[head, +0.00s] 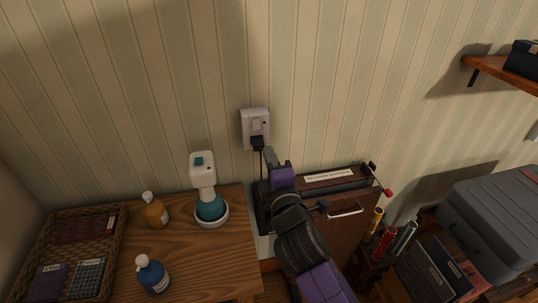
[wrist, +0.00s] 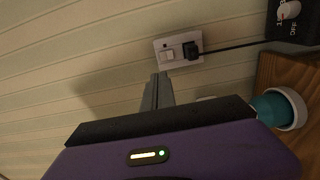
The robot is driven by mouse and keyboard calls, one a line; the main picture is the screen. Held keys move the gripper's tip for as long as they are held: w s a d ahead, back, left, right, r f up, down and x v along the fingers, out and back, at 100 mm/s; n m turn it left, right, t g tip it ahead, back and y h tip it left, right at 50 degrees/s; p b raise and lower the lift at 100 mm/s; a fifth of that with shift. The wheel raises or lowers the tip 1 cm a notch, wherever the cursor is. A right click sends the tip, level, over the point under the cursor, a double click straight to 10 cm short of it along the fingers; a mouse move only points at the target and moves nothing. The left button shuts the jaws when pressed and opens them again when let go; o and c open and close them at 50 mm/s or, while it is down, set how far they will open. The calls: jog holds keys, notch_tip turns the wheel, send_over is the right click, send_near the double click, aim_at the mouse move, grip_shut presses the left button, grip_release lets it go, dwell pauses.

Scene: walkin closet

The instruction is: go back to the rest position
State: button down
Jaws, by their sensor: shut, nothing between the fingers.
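My gripper (head: 269,156) is at the end of my purple and black arm, in front of the striped wall. Its fingers are closed together and hold nothing; they also show in the wrist view (wrist: 158,91). I cannot tell whether the fingertips touch the wall.
A wooden table (head: 190,262) at left bears a white and teal device (head: 204,178), an amber bottle (head: 155,212), a blue bottle (head: 152,274) and a wicker basket (head: 119,240). A brown press (head: 330,184) stands close behind my arm. A grey case (head: 492,222) and shelf (head: 497,70) are at right.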

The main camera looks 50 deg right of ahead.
dwell(0.4)
jog(key=s+a+f+m+t+y, duration=0.2)
jog(key=s+a+m+t+y, duration=0.2)
jog(key=s+a+m+y, duration=0.65)
jog(key=s+a+f+g, duration=0.1)
jog(key=s+a+f, duration=0.1)
jog(key=s, duration=0.5)
jog(key=s+a+f+g, duration=0.1)
jog(key=s+a+f, duration=0.1)
jog(key=s+a, duration=0.2)
jog(key=s+a+f+g, duration=0.2)
jog(key=s+a+f, duration=0.1)
jog(key=s, duration=0.8)
jog(key=shift+m, duration=0.35)
